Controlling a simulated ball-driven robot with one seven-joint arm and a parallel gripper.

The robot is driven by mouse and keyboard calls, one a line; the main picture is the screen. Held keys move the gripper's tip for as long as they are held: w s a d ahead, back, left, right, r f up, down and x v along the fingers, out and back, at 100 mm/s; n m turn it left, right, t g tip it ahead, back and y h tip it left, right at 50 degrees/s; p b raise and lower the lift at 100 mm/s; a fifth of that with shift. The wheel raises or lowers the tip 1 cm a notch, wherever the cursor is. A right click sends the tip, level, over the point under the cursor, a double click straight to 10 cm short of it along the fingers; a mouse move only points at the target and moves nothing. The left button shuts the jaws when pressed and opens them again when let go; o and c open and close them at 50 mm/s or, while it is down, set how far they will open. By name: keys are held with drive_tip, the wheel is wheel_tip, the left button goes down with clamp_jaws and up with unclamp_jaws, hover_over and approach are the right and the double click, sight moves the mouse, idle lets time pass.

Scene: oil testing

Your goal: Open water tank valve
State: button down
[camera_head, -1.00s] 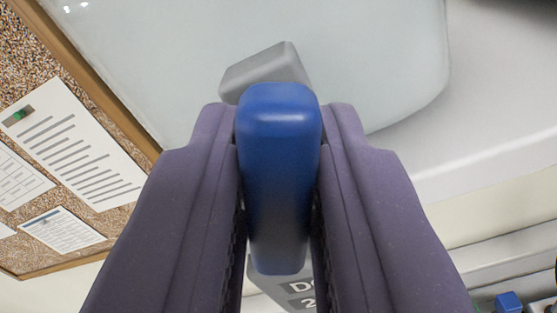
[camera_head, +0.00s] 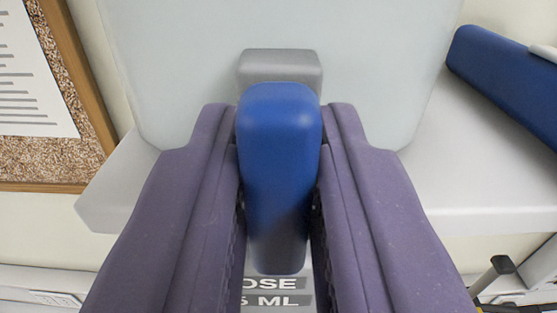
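The blue valve handle (camera_head: 280,170) is in the middle of the view, between the two purple fingers of my gripper (camera_head: 280,190). The fingers are shut on its two sides. Behind its top is a grey block (camera_head: 279,66), which looks like the valve's body. The pale translucent water tank (camera_head: 190,60) fills the upper middle behind it. Part of a grey label reading "OSE" and "5 ML" (camera_head: 278,292) shows below the handle; the rest is hidden by the fingers.
A white shelf (camera_head: 470,190) runs under the tank. A blue object (camera_head: 505,75) lies on it at the upper right. A cork board (camera_head: 50,162) with a paper sheet (camera_head: 30,75) is at the left. A dark-knobbed lever (camera_head: 492,273) shows at the lower right.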

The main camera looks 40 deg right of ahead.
drive_tip(key=shift+f, duration=0.15)
drive_tip(key=c, duration=1.1)
unclamp_jaws()
drive_tip(key=shift+s+a, duration=0.1)
drive_tip(key=b+v, duration=0.1)
drive_tip(key=v, duration=0.6)
drive_tip(key=shift+s+a, duration=0.15)
drive_tip(key=shift+s, duration=0.1)
